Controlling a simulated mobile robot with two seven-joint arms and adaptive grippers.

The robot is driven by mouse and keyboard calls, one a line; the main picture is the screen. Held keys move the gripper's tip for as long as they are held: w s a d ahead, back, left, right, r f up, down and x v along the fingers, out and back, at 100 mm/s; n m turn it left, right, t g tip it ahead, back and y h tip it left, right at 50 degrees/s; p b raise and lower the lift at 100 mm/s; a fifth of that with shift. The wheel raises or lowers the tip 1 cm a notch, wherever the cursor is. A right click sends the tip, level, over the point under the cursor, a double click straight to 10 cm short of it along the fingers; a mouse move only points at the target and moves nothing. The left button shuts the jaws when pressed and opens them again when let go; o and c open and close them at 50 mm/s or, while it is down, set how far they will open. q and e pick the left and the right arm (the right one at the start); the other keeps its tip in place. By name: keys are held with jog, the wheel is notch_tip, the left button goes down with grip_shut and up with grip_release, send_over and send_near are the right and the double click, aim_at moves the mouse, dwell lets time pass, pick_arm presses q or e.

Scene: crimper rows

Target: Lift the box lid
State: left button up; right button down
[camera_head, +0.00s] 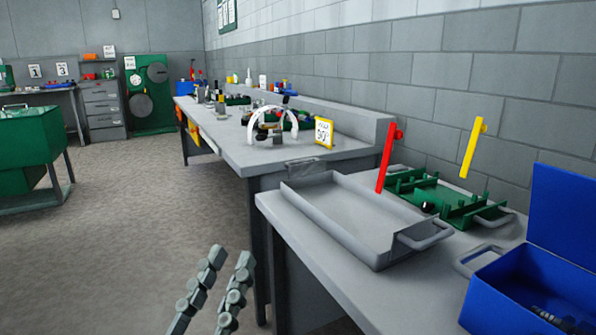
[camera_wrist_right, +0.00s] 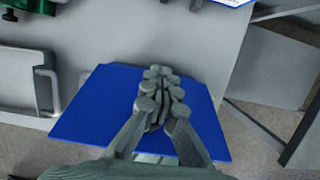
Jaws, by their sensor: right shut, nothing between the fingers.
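The blue box (camera_head: 505,290) sits at the right end of the near bench, cut off by the frame edge, with dark parts inside. Its blue lid (camera_head: 568,212) stands raised at the back in the head view. In the right wrist view a blue panel, which looks like the lid (camera_wrist_right: 90,112), lies behind my right gripper (camera_wrist_right: 159,72). That gripper is shut with its fingers together and empty; whether it touches the panel I cannot tell. My left gripper (camera_head: 231,257) is open and empty over the floor, left of the bench.
A grey tray (camera_head: 335,215) with handles lies on the near bench (camera_head: 300,235). Behind it is a green fixture tray (camera_head: 440,200) with a red post (camera_head: 386,158) and a yellow post (camera_head: 472,148). A farther bench holds a white arch (camera_head: 268,122).

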jog(key=shift+w+d+p, duration=0.4)
jog(key=shift+w+d, duration=0.05)
jog(key=shift+d, duration=0.4)
jog(key=shift+w+d+p, duration=0.35)
jog(key=shift+w+d, duration=0.05)
jog(key=shift+d, duration=0.45)
jog(key=c, duration=1.8)
grip_release()
